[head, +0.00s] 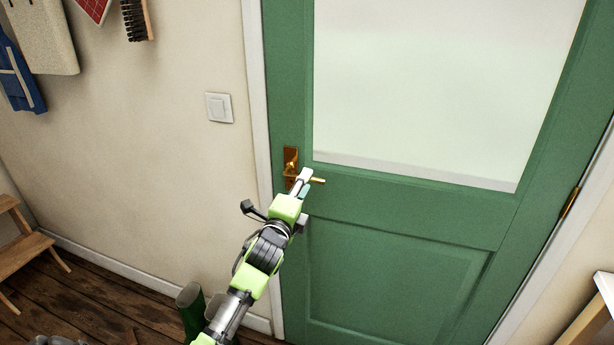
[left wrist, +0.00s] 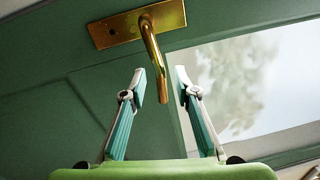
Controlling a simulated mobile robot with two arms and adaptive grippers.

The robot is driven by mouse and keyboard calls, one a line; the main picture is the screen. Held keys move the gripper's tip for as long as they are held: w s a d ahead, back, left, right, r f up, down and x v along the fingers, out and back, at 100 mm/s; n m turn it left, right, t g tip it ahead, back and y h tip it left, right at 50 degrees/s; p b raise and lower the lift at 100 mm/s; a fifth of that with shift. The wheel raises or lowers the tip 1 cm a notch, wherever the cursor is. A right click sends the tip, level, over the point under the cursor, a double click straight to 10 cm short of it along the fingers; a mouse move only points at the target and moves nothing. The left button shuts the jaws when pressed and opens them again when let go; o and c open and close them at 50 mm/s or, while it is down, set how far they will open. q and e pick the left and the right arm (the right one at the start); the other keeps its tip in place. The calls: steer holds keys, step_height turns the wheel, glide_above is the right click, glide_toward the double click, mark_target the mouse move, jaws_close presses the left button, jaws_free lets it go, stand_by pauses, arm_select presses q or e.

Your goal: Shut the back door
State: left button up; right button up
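The green back door (head: 400,215) with a large pale glass pane fills the right half of the head view. It appears to sit in its white frame; whether it is latched I cannot tell. Its brass lever handle (head: 318,180) is at the door's left edge and also shows in the left wrist view (left wrist: 154,58). My left gripper (head: 304,180) is at the handle. In the left wrist view, its two fingers (left wrist: 160,82) are apart, with the lever hanging between them in the picture. No clear contact shows. My right gripper is not in view.
A light switch (head: 219,107) is on the cream wall left of the door. A wooden step stool (head: 25,245) stands at the far left. Green boots (head: 190,308) stand by the wall below my left arm. A white-topped piece of furniture (head: 606,289) is at the right edge.

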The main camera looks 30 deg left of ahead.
arm_select(q)
steer(key=shift+x, duration=1.45)
jaws_close()
steer(key=shift+f, duration=0.1)
steer(key=shift+s+a+f+m+h+b, duration=0.15)
steer(key=shift+f+m, duration=0.45)
steer(key=shift+m, duration=0.75)
steer(key=shift+a+f+m+h+b, duration=0.25)
steer(key=shift+f+m, duration=0.4)
steer(key=shift+m, duration=0.65)
steer(key=shift+s+a+f+m+h+b, duration=0.15)
steer(key=shift+f+m, duration=0.45)
steer(key=shift+m, duration=0.75)
steer(key=shift+w+a, duration=0.15)
steer(key=shift+w, duration=0.05)
